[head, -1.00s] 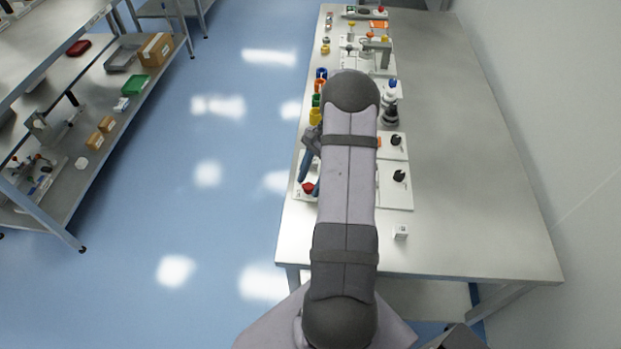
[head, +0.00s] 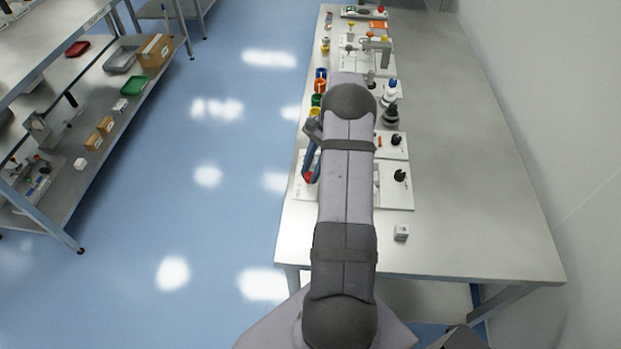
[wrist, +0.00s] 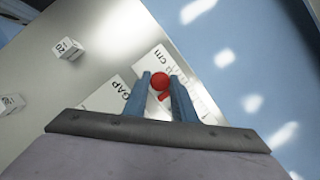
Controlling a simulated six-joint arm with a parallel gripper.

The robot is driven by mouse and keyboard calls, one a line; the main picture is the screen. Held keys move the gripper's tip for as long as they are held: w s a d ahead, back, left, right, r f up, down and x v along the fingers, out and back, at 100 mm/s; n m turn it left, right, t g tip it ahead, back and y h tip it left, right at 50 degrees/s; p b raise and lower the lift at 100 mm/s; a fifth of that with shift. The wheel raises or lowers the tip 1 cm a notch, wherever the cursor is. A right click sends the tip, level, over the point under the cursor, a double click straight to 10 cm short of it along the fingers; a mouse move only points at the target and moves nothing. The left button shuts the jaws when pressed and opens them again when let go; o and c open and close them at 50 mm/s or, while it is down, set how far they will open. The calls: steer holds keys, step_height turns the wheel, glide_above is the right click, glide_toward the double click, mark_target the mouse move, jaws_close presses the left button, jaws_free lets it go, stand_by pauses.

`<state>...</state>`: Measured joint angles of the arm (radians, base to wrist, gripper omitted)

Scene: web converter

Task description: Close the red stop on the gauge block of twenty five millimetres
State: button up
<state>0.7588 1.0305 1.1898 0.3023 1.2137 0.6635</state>
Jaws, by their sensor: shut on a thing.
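The red stop (wrist: 160,82) has a round knob and a smaller red part below it. It stands on a white gauge plate (wrist: 128,97) marked "GAP" and with a cm scale. My gripper (wrist: 159,80) has its two blue fingers shut on the red stop, one on each side. In the head view my gripper (head: 311,166) is at the table's left edge, with a bit of red (head: 308,178) at its fingertips. A small white block marked 20 (wrist: 67,48) lies on the table. Another white block (wrist: 12,103) has a label I cannot read. I cannot make out a block at the stop.
My arm covers the middle of the work row in the head view. A white plate with a black knob (head: 399,175) is right of it. A small white block (head: 401,232) stands near the front. The table's right side is clear.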

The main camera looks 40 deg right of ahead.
steer(key=shift+w+d, duration=0.35)
steer(key=shift+d, duration=0.05)
steer(key=o, duration=0.8)
steer(key=b+v, duration=0.2)
steer(key=v, duration=0.5)
steer(key=shift+r, duration=0.25)
